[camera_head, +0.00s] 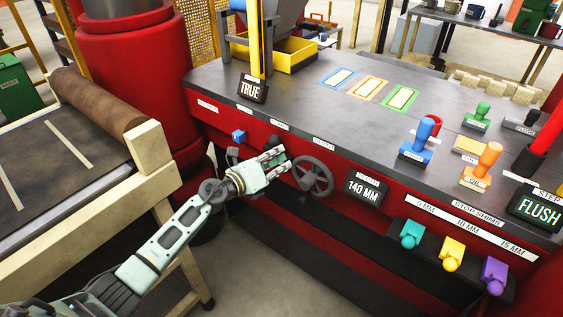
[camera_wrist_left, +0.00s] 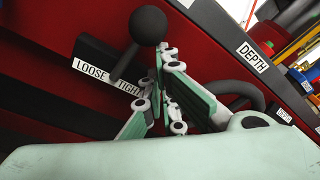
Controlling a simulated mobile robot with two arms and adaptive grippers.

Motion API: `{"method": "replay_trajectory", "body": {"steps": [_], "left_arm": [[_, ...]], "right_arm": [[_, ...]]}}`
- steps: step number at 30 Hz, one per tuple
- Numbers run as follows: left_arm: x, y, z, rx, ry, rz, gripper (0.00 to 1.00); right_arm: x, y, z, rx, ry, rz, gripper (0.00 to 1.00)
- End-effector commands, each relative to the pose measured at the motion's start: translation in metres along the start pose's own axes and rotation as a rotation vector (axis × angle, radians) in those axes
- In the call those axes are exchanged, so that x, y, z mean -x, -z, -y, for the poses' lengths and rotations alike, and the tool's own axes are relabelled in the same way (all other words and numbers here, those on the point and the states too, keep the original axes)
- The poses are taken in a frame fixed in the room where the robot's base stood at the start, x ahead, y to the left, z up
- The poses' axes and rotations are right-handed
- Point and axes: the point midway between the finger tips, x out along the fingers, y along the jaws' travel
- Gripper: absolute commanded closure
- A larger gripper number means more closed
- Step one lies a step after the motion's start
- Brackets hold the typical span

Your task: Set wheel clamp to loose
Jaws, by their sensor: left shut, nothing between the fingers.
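The wheel clamp (camera_wrist_left: 148,26) is a dark lever with a round ball knob, seen in the left wrist view. Its stem slants down to a plate labelled LOOSE on the left and TIGHT on the right (camera_wrist_left: 107,78). The stem's lower end covers the gap between the two words. My left gripper (camera_head: 275,157) is shut and empty at the red front of the press, just left of the handwheel (camera_head: 314,177). In the wrist view its fingers (camera_wrist_left: 165,85) are just right of the lever; I cannot tell whether they touch it. My right gripper is out of view.
A blue knob (camera_head: 238,136) sits on the front left of the gripper. A 140 MM display (camera_head: 364,189) and coloured stop shims (camera_head: 452,253) lie to the right. A wooden-framed table (camera_head: 150,145) stands at the left. Floor below the arm is clear.

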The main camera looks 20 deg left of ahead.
Motion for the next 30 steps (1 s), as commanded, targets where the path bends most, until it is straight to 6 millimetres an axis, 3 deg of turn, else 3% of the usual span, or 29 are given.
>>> {"method": "replay_trajectory", "body": {"steps": [10,21,30], "left_arm": [[0.003,-0.017,-0.005,0.582,0.100,0.001,1.00],[0.005,-0.027,-0.009,0.772,0.134,0.001,1.00],[0.005,-0.029,-0.010,0.822,0.142,0.000,1.00]], "right_arm": [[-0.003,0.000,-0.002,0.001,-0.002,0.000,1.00],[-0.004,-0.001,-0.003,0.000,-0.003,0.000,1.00],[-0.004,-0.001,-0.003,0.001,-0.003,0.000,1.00]]}}
